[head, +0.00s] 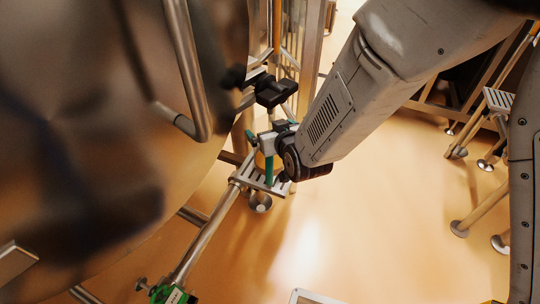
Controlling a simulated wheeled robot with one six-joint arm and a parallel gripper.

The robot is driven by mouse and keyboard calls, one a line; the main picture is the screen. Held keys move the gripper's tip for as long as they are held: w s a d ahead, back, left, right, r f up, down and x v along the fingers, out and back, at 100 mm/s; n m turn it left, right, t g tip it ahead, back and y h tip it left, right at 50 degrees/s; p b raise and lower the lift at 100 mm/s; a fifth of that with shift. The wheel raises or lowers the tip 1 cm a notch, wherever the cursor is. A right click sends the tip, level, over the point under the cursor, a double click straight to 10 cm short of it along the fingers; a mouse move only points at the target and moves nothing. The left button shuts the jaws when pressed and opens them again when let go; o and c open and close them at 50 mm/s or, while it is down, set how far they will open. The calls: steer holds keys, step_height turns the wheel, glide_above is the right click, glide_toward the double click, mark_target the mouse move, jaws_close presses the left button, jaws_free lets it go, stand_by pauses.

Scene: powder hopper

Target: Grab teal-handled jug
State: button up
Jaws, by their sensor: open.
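The jug shows only in part in the head view. Its upright teal handle (269,171) stands over a small slatted metal step, with a bit of yellowish body (260,160) beside it. My gripper (266,146) is at the end of my grey arm, at the top of the handle. The gripper is open. It and the wrist hide much of the jug. I cannot tell whether the fingers touch the handle or are around it.
The slatted step (258,179) is fixed to a metal rail (205,235). A large shiny vessel (80,130) with a bent pipe handle (187,70) fills the left. A green device (170,294) sits at the bottom. Metal stands (480,208) are at right. The orange floor (370,220) between is clear.

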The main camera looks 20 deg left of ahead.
steer(key=c, duration=1.4)
steer(key=shift+c, duration=1.2)
steer(key=shift+r, duration=0.15)
